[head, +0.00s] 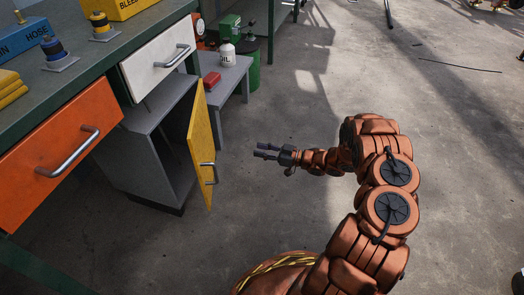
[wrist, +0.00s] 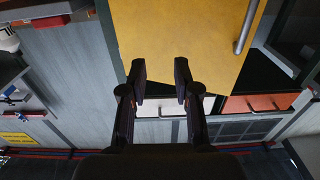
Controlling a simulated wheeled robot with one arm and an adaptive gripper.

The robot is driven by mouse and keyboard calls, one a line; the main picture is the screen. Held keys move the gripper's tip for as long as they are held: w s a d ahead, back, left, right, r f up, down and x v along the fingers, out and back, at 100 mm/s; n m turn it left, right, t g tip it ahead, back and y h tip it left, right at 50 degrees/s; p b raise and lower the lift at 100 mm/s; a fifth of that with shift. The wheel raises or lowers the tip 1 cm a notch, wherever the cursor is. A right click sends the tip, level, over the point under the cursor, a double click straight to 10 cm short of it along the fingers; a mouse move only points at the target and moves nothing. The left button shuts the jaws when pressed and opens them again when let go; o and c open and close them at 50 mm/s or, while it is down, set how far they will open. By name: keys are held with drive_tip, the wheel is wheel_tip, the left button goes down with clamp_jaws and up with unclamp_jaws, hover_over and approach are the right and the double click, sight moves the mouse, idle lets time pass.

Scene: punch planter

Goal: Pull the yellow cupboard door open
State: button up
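The yellow cupboard door (head: 202,140) stands ajar on the grey cupboard (head: 130,165), swung out towards the aisle. Its metal bar handle (head: 209,174) is on the outer face near the free edge. My gripper (head: 262,150) is to the right of the door, fingers pointing at it, apart from the handle. In the wrist view the yellow door (wrist: 185,40) fills the top middle and the handle (wrist: 246,27) is up and to the right of the fingers. My gripper (wrist: 160,72) is open, with nothing between its fingertips.
An orange drawer (head: 60,140) and a white drawer (head: 158,60) are under the green bench, left of the door. A low grey table (head: 228,78) with a red box (head: 212,80) and a white bottle (head: 227,55) stands behind the door.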

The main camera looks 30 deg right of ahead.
clamp_jaws()
idle(0.3)
drive_tip(key=shift+c, duration=2.3)
unclamp_jaws()
drive_tip(key=o, duration=0.7)
drive_tip(key=v, duration=1.2)
